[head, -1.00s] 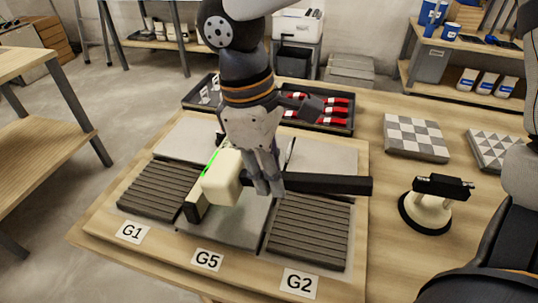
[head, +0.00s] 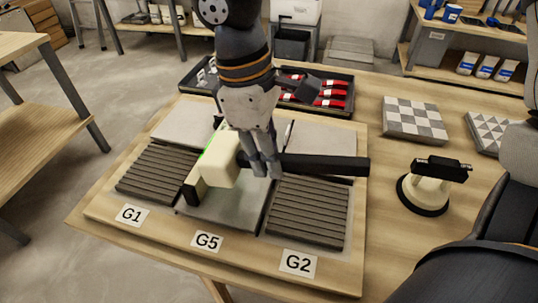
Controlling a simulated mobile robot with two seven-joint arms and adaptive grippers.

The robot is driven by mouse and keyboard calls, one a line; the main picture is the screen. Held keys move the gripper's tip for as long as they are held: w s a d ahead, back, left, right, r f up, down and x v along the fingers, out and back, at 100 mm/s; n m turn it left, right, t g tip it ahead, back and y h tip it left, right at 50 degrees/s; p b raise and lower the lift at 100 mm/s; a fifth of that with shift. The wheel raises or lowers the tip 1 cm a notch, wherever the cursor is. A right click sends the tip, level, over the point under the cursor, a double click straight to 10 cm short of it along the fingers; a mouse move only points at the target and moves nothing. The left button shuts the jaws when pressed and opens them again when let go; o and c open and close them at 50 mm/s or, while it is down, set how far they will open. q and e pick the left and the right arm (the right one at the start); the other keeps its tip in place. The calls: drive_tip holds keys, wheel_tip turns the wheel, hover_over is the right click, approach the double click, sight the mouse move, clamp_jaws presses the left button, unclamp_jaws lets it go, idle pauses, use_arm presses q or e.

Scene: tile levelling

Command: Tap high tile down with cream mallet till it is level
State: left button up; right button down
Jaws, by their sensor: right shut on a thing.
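My right gripper (head: 262,168) is shut on the black handle of the cream mallet (head: 219,162). The handle (head: 320,165) lies across the picture, pointing right. The mallet's head hangs over the plain grey tile (head: 228,207) behind label G5. Whether the head touches the tile cannot be told. A narrow black and cream bar with a green line (head: 195,186) shows just left of the head, partly hidden by it. Ribbed dark tiles lie on both sides, at G1 (head: 158,172) and G2 (head: 306,212). Which tile stands high is not clear. My left gripper is not in view.
A black tray (head: 348,108) with red-and-white items stands behind the tile board (head: 110,209). A suction lifter (head: 428,188) stands right of the board. A checkered tile (head: 414,120) and a triangle-patterned tile (head: 488,133) lie further back. Table between board and lifter is clear.

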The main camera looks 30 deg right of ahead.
wheel_tip(320, 180, down, 6)
drive_tip(key=shift+s+r+b, duration=0.1)
drive_tip(key=shift+s+b, duration=0.05)
drive_tip(key=shift+b, duration=0.15)
wheel_tip(320, 180, up, 6)
drive_tip(key=shift+f+p, duration=0.1)
drive_tip(key=shift+p, duration=0.2)
idle(1.2)
